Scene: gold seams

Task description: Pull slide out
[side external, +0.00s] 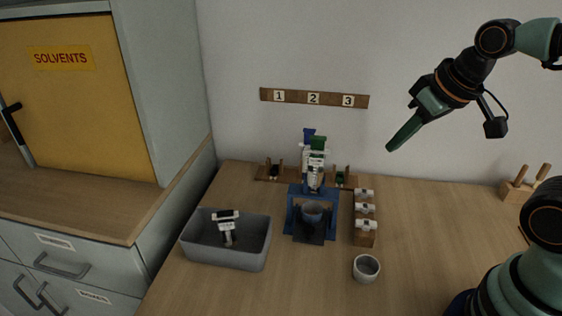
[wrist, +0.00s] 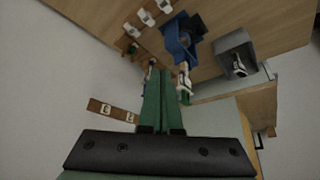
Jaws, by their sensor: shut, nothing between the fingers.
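A blue stand (side external: 331,193) stands on the table against the wall side, with white, blue and green parts rising at its back. A dark slide-like plate (side external: 312,236) is at its front, with a blue-grey cup (side external: 312,213) on or over it; I cannot tell how far the plate sticks out. The stand also shows in the wrist view (wrist: 174,44). My gripper (side external: 390,148) is shut and empty, high above the table and to the right of the stand, clear of everything. Its green fingers (wrist: 162,74) are together in the wrist view.
A grey bin (side external: 205,253) with a black-and-white tool (side external: 227,227) inside stands left of the stand. To the right are a wooden rack (side external: 364,240) with white pieces and a white cup (side external: 366,268). A numbered board (side external: 314,98) is on the wall. The table's right is mostly clear.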

